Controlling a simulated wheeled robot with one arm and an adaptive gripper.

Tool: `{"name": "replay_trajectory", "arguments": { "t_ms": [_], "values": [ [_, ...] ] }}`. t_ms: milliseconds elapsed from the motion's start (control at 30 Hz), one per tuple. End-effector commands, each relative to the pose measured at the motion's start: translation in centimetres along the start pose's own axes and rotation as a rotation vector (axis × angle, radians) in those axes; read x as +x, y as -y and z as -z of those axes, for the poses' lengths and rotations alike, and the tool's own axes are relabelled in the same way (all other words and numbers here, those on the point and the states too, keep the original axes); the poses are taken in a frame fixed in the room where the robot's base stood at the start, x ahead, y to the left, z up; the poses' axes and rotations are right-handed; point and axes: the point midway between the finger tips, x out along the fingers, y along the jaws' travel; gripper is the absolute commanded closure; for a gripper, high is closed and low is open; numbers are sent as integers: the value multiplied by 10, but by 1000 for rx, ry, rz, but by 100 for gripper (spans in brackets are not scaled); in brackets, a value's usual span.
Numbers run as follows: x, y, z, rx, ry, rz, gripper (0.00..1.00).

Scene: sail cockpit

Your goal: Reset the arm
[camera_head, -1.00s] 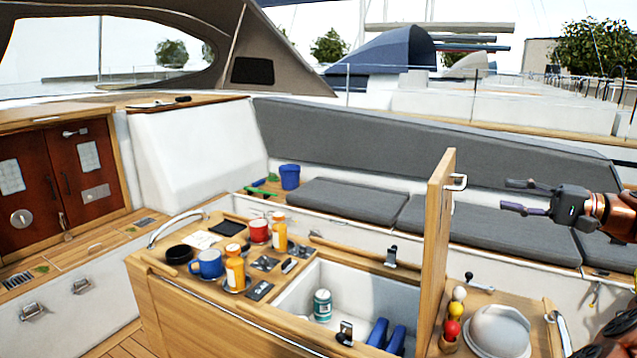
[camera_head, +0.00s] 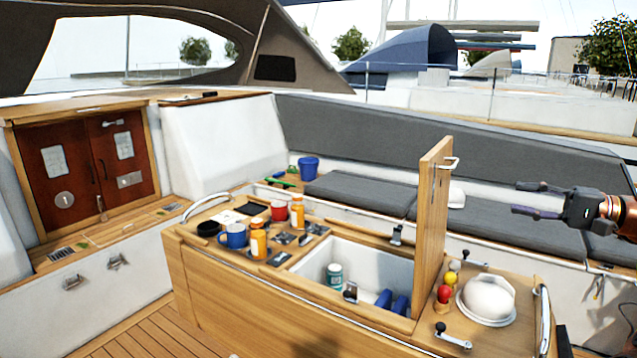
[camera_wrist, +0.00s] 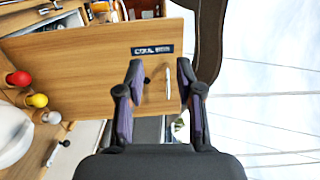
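My gripper (camera_head: 527,198) is at the right of the head view, raised above the grey seat cushions, with its fingers pointing left. Its two fingers are apart and nothing is between them. In the wrist view my gripper (camera_wrist: 160,85) is also open and empty. Beyond its fingertips stands the raised wooden locker lid (camera_wrist: 85,65), with a dark label and a metal handle. In the head view the lid (camera_head: 432,235) stands upright, left of my gripper and apart from it.
The open locker (camera_head: 365,265) holds a teal can (camera_head: 334,275) and blue items (camera_head: 392,302). On the left counter are a blue mug (camera_head: 233,236), a red mug (camera_head: 278,210) and orange bottles (camera_head: 258,240). A white domed object (camera_head: 487,298) and coloured balls (camera_head: 450,278) sit right of the lid.

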Motion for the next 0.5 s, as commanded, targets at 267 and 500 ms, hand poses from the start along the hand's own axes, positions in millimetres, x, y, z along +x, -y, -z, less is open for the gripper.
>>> {"name": "replay_trajectory", "arguments": {
  "t_ms": [267, 500],
  "values": [
    [49, 2, -24, 31, 74, -52, 64],
    [116, -5, -73, 64, 186, -160, 64]
  ]
}}
